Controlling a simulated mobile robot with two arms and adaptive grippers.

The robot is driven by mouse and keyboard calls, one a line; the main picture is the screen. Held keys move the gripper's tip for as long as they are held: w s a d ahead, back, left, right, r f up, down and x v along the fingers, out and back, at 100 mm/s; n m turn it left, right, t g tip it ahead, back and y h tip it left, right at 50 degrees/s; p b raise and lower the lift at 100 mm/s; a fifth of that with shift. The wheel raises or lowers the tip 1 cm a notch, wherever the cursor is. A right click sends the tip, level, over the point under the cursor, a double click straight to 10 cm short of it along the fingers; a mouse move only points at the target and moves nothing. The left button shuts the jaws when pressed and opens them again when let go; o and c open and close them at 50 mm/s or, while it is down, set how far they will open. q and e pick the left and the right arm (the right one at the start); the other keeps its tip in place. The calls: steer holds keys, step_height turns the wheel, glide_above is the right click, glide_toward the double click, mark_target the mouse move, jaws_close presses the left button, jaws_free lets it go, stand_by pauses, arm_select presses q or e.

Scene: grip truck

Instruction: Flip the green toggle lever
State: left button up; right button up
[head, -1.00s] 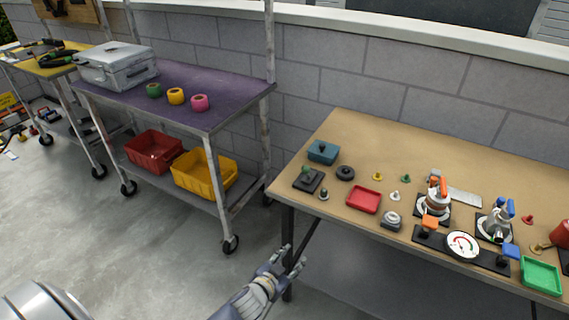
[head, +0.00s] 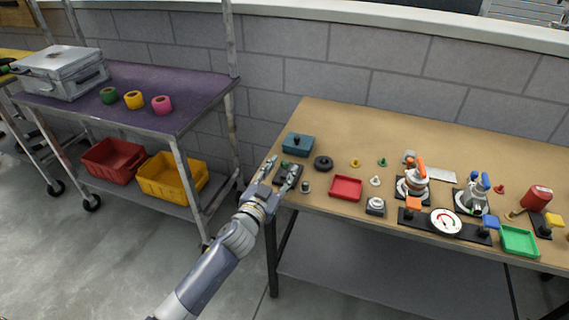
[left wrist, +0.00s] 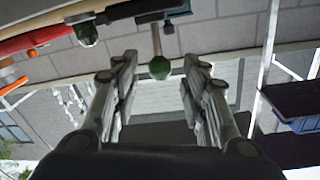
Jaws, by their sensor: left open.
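The green toggle lever (left wrist: 159,68) has a round green knob on a thin stem. In the left wrist view the knob hangs between and beyond the open fingers, and I see no contact. In the head view its black base (head: 291,175) lies at the table's front left corner, partly hidden by my gripper. My left gripper (head: 282,167) is open and empty, its fingers on either side of the lever in that view. It also shows in the left wrist view (left wrist: 160,85). My right gripper is out of view.
A teal box (head: 298,144), a black ring (head: 323,163) and a small dark knob (head: 305,187) stand close by on the wooden table (head: 400,130). A red tray (head: 346,188) is further right. A cart (head: 190,108) with bins stands left.

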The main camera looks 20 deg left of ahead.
mark_target(283, 167)
arm_select(q)
steer(key=shift+w+d, duration=0.2)
steer(key=shift+w, duration=1.55)
jaws_close()
